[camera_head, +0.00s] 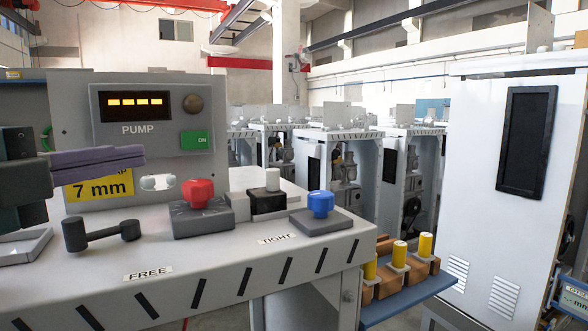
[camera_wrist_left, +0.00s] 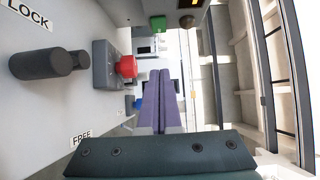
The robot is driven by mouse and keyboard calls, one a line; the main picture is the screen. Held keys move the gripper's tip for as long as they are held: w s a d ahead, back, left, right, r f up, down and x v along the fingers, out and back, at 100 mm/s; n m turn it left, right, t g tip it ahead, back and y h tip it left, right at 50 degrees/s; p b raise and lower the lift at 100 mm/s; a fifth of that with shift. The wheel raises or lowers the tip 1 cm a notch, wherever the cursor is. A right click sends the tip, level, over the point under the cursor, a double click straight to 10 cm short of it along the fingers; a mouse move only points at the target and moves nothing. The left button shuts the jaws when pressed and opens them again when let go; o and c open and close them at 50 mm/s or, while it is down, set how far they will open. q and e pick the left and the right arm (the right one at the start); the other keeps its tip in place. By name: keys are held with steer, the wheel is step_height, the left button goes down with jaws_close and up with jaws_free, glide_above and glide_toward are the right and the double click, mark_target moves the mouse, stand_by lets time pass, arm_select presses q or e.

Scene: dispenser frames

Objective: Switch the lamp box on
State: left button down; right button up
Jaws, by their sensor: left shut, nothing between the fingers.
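A grey box labelled PUMP (camera_head: 160,150) stands on the left of the bench, with a lit dash display (camera_head: 134,102), a round brown lamp (camera_head: 193,104) that looks unlit, and a green ON switch (camera_head: 195,140). No label names it a lamp box. The ON switch (camera_wrist_left: 158,23) and brown lamp (camera_wrist_left: 187,20) also show at the top of the left wrist view. My left gripper (camera_head: 142,155) is shut and empty, its purple fingers in front of the box, left of and slightly below the ON switch. The fingers (camera_wrist_left: 160,72) point ahead in the wrist view. My right gripper is not in view.
A red knob (camera_head: 197,192), a blue knob (camera_head: 320,203) and a dark lever (camera_head: 100,233) stand on the bench top. A yellow 7 mm sign (camera_head: 98,190) partly shows behind my gripper. Yellow-topped pieces sit on a blue tray (camera_head: 410,297). A white cabinet (camera_head: 470,180) stands right.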

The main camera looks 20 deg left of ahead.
mark_target(190, 143)
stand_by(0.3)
arm_select(q)
steer(key=shift+w+d, duration=0.1)
steer(key=w, duration=0.6)
steer(key=shift+w+d+r, duration=0.15)
steer(key=shift+w, duration=0.05)
steer(key=w+p, duration=0.1)
steer(key=w, duration=0.2)
steer(key=shift+w+d+p, duration=0.15)
steer(key=shift+w+p, duration=0.2)
steer(key=shift+w+a, duration=1.25)
steer(key=shift+w, duration=0.1)
